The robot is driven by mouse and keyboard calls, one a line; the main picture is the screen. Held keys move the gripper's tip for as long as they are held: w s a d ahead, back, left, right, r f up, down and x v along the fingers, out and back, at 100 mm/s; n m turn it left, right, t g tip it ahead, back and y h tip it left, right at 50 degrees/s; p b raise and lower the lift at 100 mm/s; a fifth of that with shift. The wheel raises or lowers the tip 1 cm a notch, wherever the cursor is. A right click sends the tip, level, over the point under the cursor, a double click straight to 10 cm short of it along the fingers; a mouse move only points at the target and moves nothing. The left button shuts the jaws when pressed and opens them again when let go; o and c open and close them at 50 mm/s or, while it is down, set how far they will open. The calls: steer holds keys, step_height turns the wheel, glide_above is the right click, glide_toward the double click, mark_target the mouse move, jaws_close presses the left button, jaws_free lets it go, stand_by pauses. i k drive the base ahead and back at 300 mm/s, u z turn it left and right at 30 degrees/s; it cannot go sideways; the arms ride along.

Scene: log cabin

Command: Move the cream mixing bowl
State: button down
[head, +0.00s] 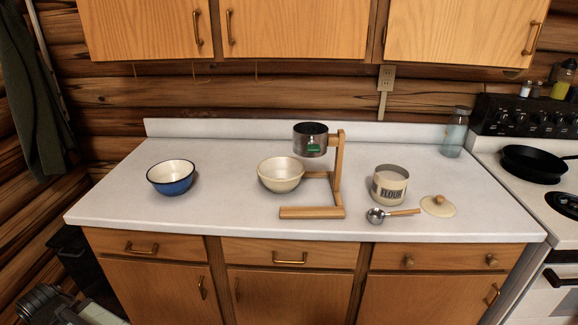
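The cream mixing bowl (281,175) stands upright on the white counter, near its middle. It looks empty. It sits beside a wooden stand (338,175), to the left of its post and behind its front foot. The stand holds a metal cup (311,139) with a green label above and slightly right of the bowl. The cup's lower edge comes close to the bowl's back rim in the picture. A dark, ribbed part at the bottom left corner looks like part of my arm. No gripper fingers can be made out, and nothing touches the bowl.
A blue bowl (172,178) stands on the left of the counter (230,215). On the right are a flour canister (389,188), a metal scoop (378,215), a lid (438,207) and a glass jar (454,135). Clear counter lies between the bowls. Cabinets (290,30) hang above.

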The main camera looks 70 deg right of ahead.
mark_target(281, 175)
steer(key=z, duration=0.65)
steer(key=k, duration=1.35)
steer(key=u, duration=0.8)
steer(key=i, duration=1.7)
steer(key=z, duration=0.1)
